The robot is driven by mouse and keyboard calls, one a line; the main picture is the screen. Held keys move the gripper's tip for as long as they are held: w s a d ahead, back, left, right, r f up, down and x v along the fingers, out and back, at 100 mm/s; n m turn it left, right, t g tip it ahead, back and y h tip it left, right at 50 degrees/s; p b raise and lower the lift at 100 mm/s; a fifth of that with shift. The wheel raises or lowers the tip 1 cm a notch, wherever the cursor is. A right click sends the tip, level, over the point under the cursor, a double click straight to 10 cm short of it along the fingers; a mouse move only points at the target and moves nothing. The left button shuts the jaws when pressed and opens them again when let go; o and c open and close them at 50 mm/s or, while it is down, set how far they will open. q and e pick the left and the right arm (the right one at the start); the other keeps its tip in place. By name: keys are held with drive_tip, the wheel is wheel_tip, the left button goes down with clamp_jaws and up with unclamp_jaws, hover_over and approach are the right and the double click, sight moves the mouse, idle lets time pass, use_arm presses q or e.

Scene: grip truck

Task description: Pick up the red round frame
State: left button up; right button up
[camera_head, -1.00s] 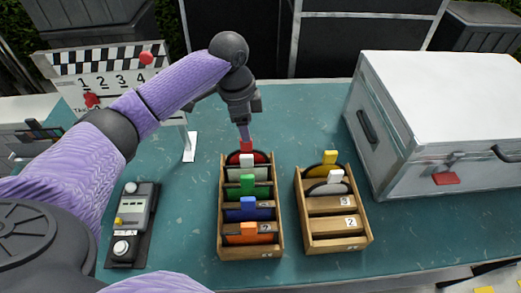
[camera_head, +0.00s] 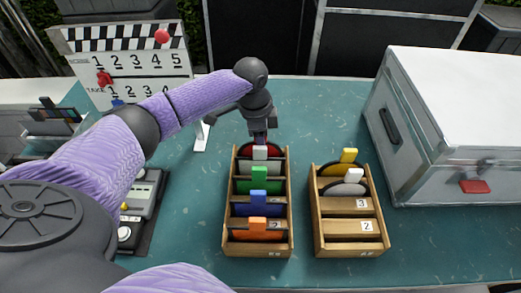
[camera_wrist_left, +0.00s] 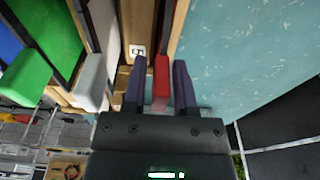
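The red round frame (camera_head: 261,148) stands upright in the rearmost slot of the left wooden rack (camera_head: 228,215). Its red tab (camera_wrist_left: 161,78) shows in the left wrist view between the two dark fingers of my left gripper (camera_wrist_left: 160,88). The fingers are open around the tab, with narrow gaps on both sides. In the head view my left gripper (camera_head: 259,137) points down over the back of this rack and hides the tab. My right gripper is not in view.
White, green, blue and orange tabbed frames stand in front in the same rack. A second rack (camera_head: 318,225) with yellow and white tabbed frames is to the right. A metal case (camera_head: 430,150) stands further right. A clapperboard (camera_head: 130,65) is at the back left.

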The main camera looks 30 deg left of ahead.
use_arm(q)
clamp_jaws()
idle(1.1)
